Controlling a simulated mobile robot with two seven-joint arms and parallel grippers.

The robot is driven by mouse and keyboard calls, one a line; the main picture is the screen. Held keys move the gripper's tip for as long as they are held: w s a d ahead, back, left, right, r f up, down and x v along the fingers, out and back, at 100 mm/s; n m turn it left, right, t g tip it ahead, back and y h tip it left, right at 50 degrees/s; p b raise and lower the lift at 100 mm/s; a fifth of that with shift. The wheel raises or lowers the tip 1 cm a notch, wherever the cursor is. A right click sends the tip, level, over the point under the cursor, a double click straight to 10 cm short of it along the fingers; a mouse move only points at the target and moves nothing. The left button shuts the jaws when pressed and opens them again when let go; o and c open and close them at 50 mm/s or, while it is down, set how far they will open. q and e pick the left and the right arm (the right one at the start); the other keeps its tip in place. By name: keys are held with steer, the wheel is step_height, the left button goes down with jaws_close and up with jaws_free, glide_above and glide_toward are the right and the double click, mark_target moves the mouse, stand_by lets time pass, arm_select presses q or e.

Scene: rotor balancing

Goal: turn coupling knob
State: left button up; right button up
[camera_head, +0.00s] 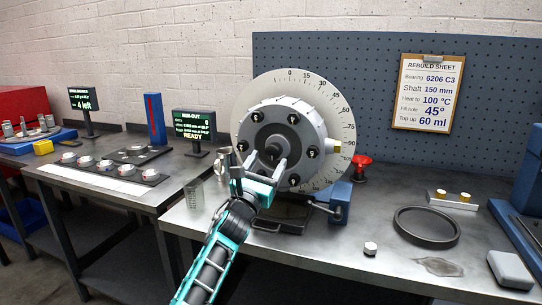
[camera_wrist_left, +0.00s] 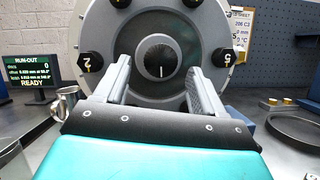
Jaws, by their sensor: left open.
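The coupling knob (camera_head: 272,151) is a round black knob at the centre of the grey rotor face (camera_head: 263,128). In the left wrist view the knob (camera_wrist_left: 159,60) has a white index line pointing down. My left gripper (camera_head: 267,161) is open in front of the rotor, its teal arm rising from the bottom. In the left wrist view its two fingers (camera_wrist_left: 158,76) stand left and right of the knob, with gaps on both sides. I cannot tell whether the tips reach past the knob's front. My right gripper is not in view.
Numbered black knobs ring the rotor, before a pale graduated dial (camera_head: 337,97). A red knob (camera_head: 361,161) and blue block (camera_head: 341,199) stand right of it. A metal cup (camera_head: 222,161) and clear beaker (camera_head: 194,194) stand left. A black ring (camera_head: 426,227) lies on the bench.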

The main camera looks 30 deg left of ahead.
mark_target(274, 151)
arm_select(q)
steer(key=shift+x, duration=1.5)
steer(key=c, duration=1.1)
steer(key=shift+o, duration=0.2)
